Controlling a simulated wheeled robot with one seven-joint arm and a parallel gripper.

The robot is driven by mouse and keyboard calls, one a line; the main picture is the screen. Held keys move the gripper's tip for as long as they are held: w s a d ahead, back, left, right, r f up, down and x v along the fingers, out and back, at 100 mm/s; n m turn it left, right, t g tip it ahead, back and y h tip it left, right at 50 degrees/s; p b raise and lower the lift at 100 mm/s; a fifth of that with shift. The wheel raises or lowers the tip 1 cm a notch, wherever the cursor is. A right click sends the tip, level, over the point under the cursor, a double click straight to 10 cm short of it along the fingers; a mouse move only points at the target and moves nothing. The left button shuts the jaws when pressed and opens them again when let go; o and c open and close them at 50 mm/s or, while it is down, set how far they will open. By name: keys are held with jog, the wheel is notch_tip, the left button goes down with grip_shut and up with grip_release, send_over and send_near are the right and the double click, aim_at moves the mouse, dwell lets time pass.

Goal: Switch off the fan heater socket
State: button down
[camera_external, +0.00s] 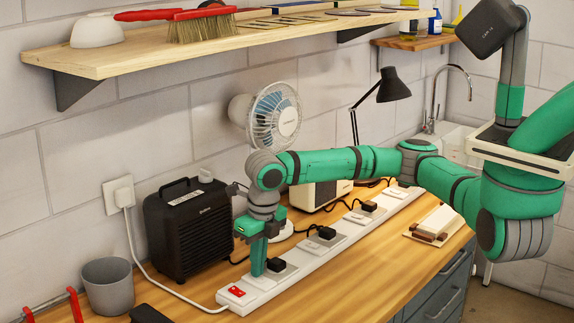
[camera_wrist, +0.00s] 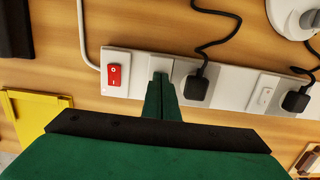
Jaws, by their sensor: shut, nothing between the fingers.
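A long white power strip (camera_external: 323,240) runs along the bench, with black plugs and white rocker switches. In the wrist view, the strip (camera_wrist: 137,92) has a red main switch (camera_wrist: 114,75) at its left end. My gripper (camera_external: 258,274) is shut and empty, pointing down at the strip between the red switch and the first black plug (camera_external: 277,265). In the wrist view, the fingertips (camera_wrist: 160,80) are over the first white socket switch and mostly hide it; contact is unclear. The black fan heater (camera_external: 188,232) stands behind the strip. Which plug is its own is unclear.
A second plug (camera_wrist: 296,101) and white switch (camera_wrist: 264,96) lie farther right. A grey cup (camera_external: 108,287) stands left of the heater. A white desk fan (camera_external: 275,113) and black lamp (camera_external: 394,88) stand behind. A wooden shelf (camera_external: 190,47) hangs above.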

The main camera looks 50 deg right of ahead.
aim_at(265, 280)
jog(key=shift+f, duration=0.1)
jog(key=shift+w+f, duration=0.15)
jog(key=shift+f, duration=0.2)
jog(key=shift+w+d+f, duration=0.1)
jog(key=shift+f, duration=0.1)
dwell(1.4)
jog(key=shift+s, duration=0.2)
jog(key=shift+s+a, duration=0.2)
jog(key=shift+s, duration=0.45)
notch_tip(265, 280, up, 15)
jog(key=shift+s, duration=0.45)
